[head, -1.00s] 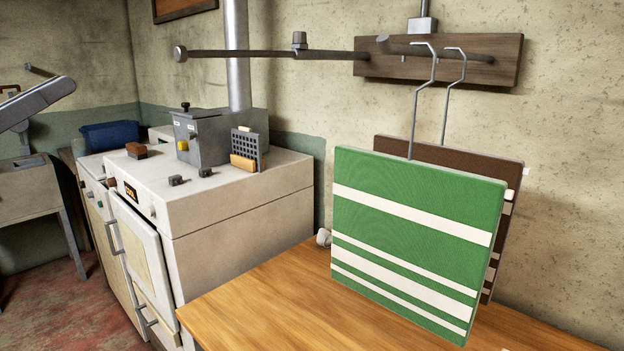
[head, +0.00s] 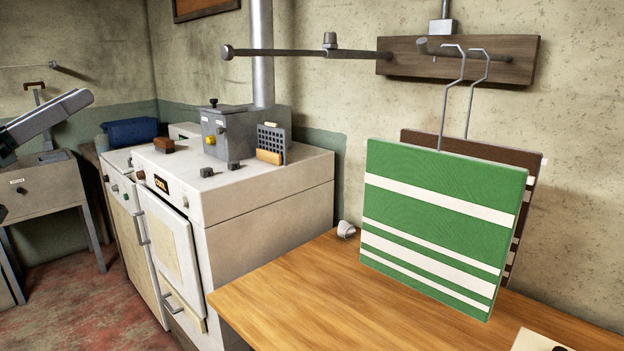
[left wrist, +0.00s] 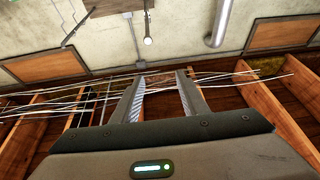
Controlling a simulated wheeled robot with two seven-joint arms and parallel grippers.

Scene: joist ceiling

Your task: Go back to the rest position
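My left gripper (left wrist: 161,75) shows in the left wrist view with its two fingers apart and nothing between them. Wall, ceiling joists and thin wires lie behind it, with no contact visible. In the head view, a grey part of what looks like my left arm (head: 45,118) is at the left edge; its fingers cannot be made out there. My right gripper is in neither view.
Red floor (head: 90,310) is clear at lower left.

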